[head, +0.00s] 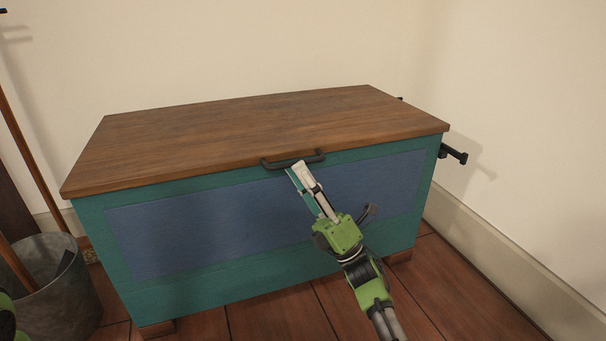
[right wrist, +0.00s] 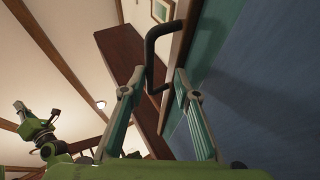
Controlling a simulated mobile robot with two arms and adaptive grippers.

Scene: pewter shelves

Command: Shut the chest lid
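The chest (head: 150,285) is teal with blue front panels and stands on the floor in the corner. Its brown wooden lid (head: 250,120) lies flat across the top, with no gap visible along the front edge. A dark bar handle (head: 293,160) sits at the lid's front edge; it also shows in the right wrist view (right wrist: 150,52). My right gripper (head: 298,170) is just in front of and below the handle. In the right wrist view its two fingers (right wrist: 155,90) are apart, with the handle's near end between or just beyond the tips.
A grey metal bucket (head: 62,295) stands close to the chest's left side, with a wooden pole in it. Dark bars (head: 454,154) stick out at the chest's right side. Walls stand behind and to the right. Wooden floor (head: 465,300) is clear at the front right.

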